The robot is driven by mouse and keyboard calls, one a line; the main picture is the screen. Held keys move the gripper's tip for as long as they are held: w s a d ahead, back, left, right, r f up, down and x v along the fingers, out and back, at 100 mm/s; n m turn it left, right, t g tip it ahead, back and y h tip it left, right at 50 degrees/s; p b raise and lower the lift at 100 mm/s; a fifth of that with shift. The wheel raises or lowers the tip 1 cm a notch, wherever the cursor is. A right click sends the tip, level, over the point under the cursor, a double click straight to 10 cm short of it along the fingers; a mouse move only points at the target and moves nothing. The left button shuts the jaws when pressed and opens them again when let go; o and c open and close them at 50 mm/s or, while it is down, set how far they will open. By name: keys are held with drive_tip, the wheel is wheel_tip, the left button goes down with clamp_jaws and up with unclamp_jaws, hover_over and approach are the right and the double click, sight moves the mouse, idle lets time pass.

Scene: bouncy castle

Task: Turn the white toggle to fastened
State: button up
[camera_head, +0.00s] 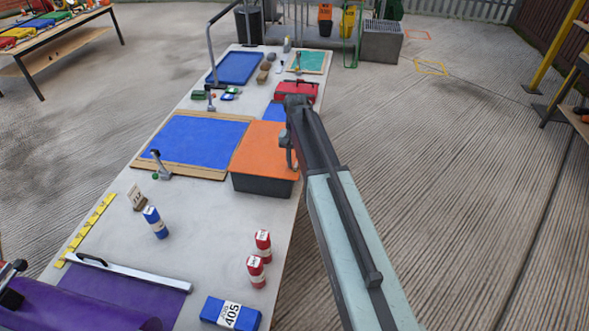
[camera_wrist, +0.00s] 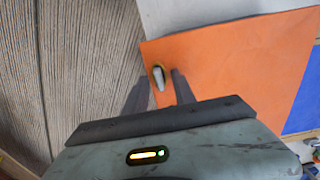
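The white toggle (camera_wrist: 158,79) shows in the wrist view as a small pale lever with a yellowish edge at its base. It is on the orange cover (camera_wrist: 225,70), near the cover's edge. My gripper (camera_wrist: 161,84) is open, with one dark finger on each side of the toggle and a visible gap. I cannot tell whether either finger touches it. In the head view my gripper (camera_head: 291,158) is over the right edge of the orange cover (camera_head: 262,146), which lies over a dark grey box (camera_head: 260,186). The toggle is not discernible there.
The long grey table (camera_head: 204,230) carries a blue panel (camera_head: 195,142) left of the orange cover. A red case (camera_head: 295,91) lies behind it. The concrete floor (camera_head: 460,190) at right is clear.

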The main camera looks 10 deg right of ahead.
drive_tip(key=shift+r, duration=0.1)
clamp_jaws()
drive_tip(key=shift+n, duration=0.4)
drive_tip(key=n, duration=0.3)
drive_tip(key=shift+n, duration=0.3)
drive_tip(key=n, duration=0.4)
drive_tip(key=shift+n, duration=0.3)
drive_tip(key=n, duration=0.4)
drive_tip(key=shift+n, duration=2.5)
drive_tip(key=shift+d, duration=0.1)
